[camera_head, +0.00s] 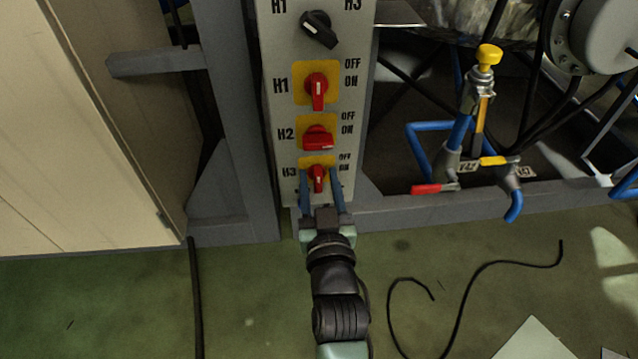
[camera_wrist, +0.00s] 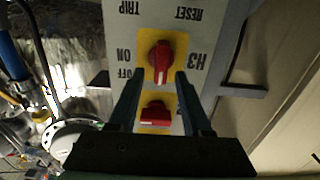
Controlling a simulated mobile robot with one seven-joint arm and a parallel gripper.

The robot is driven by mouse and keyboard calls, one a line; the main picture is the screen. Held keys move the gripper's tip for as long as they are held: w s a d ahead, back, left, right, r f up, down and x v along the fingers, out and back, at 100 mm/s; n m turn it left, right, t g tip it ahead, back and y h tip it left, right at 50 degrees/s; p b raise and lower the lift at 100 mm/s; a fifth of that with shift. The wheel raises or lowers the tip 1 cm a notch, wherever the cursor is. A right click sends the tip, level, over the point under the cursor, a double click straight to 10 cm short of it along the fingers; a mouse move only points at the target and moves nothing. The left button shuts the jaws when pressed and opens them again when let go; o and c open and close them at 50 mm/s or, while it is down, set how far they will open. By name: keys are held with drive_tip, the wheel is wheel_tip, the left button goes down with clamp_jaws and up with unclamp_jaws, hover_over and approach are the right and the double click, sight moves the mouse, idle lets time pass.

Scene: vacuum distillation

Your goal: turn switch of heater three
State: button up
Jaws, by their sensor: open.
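The heater three switch, a red rotary knob on a yellow plate labelled H3 (camera_head: 318,179), is the lowest red switch on the grey panel (camera_head: 268,60). Its handle stands about upright. It also shows, upside down, in the wrist view (camera_wrist: 160,62). My gripper (camera_head: 319,173) is open, with one blue finger on each side of the H3 knob in the head view. In the wrist view the fingertips (camera_wrist: 158,77) flank the knob's handle end, with gaps visible. I cannot tell how deep they reach.
Above H3 are the H2 switch (camera_head: 318,137), its handle sideways, and the H1 switch (camera_head: 317,90), its handle upright. A black selector (camera_head: 319,29) is higher up. Blue pipes and a yellow-topped valve (camera_head: 487,60) stand at the right. Green floor lies below.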

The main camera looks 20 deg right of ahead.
drive_tip(key=shift+w, duration=0.15)
clamp_jaws()
